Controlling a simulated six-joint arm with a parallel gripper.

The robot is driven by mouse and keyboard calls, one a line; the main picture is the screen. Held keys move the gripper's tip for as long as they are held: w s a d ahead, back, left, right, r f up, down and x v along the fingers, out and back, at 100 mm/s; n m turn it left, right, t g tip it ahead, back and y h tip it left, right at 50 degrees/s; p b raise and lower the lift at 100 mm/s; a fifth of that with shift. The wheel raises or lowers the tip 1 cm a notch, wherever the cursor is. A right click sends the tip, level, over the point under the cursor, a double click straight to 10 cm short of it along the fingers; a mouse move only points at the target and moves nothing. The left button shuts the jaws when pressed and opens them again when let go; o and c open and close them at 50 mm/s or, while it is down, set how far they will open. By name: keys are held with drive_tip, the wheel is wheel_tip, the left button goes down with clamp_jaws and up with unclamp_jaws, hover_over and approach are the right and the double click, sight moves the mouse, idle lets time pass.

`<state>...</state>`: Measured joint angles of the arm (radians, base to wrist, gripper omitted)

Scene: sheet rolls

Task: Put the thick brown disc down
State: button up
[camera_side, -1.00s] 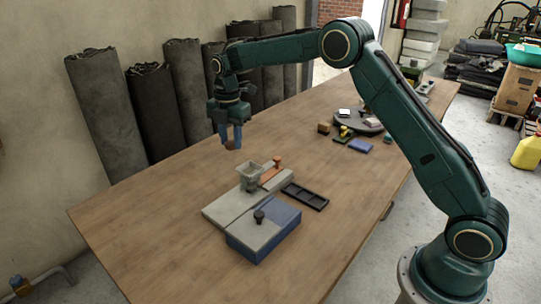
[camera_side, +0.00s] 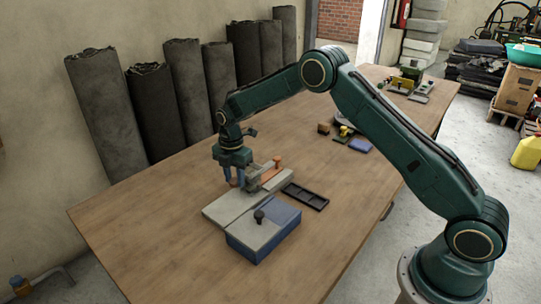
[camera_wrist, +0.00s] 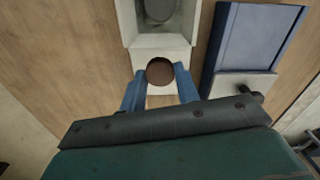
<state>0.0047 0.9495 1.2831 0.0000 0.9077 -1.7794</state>
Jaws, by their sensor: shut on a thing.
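The thick brown disc (camera_wrist: 160,71) is held between the two blue fingers of my gripper (camera_wrist: 160,88) in the wrist view. Below it lies a pale surface of the grey fixture (camera_wrist: 158,40). I cannot tell whether the disc touches that surface. The disc is small and mostly hidden there.
A blue box with a grey top and a black knob (camera_side: 263,234) stands at the fixture's near side. An orange piece (camera_side: 277,162) and a black tray (camera_side: 305,196) lie to the right. Dark rolls (camera_side: 187,95) line the wall. The table's left part is clear.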

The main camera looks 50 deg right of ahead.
sight(237, 201)
drive_tip(key=shift+f, duration=3.15)
drive_tip(key=shift+f, duration=0.2)
drive_tip(key=o, duration=0.9)
drive_tip(key=shift+o, duration=0.2)
wheel_tip(237, 201, up, 13)
drive_tip(key=shift+w+f, duration=0.1)
drive_tip(key=shift+r, duration=0.5)
drive_tip(key=shift+r, duration=0.1)
